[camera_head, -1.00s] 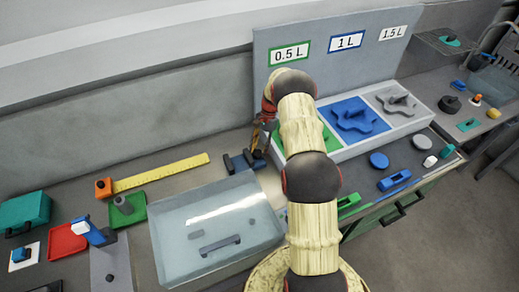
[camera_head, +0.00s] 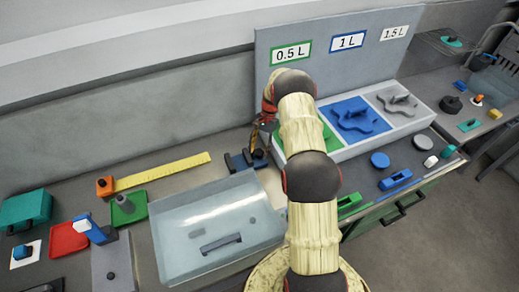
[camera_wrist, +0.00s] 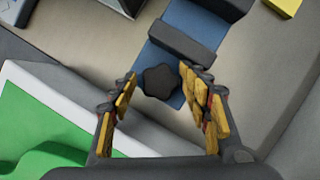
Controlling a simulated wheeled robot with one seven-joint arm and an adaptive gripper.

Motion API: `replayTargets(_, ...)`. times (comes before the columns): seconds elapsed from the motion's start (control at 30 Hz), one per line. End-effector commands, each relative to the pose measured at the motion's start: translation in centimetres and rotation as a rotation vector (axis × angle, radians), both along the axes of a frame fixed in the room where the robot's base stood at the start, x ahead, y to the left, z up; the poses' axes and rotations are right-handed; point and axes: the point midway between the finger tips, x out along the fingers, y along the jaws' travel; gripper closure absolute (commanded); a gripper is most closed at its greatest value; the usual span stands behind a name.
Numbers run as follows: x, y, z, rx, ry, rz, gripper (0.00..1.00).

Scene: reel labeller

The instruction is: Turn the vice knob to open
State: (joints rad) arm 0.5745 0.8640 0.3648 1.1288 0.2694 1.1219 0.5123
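The blue vice (camera_head: 236,163) with dark jaws sits on the bench behind the clear-lidded box. In the wrist view its blue body (camera_wrist: 194,18) and a dark jaw bar (camera_wrist: 182,43) show at the top. The dark lobed vice knob (camera_wrist: 161,81) is at the near end of the vice. My gripper (camera_wrist: 156,76) is open, with yellow-padded fingers on either side of the knob in the picture. Gaps show between the fingertips and the knob; I cannot tell the height between them. In the head view my gripper (camera_head: 260,143) is partly hidden by my arm.
The white tray (camera_wrist: 40,77) with a green section lies close by at left in the wrist view. In the head view a yellow ruler (camera_head: 165,174) lies left of the vice. The clear-lidded box (camera_head: 180,255) stands in front. A labelled panel (camera_head: 340,75) rises behind.

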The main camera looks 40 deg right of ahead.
Motion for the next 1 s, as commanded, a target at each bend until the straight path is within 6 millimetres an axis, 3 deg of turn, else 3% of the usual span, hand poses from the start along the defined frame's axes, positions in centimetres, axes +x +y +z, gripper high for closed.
replayTargets(0.47, 0.05, -0.36, 0.36, -0.006, -0.005, -0.057, 0.46)
replayTargets(1.0, -0.67, -0.26, 0.78, -0.008, -0.001, -0.73, 0.46)
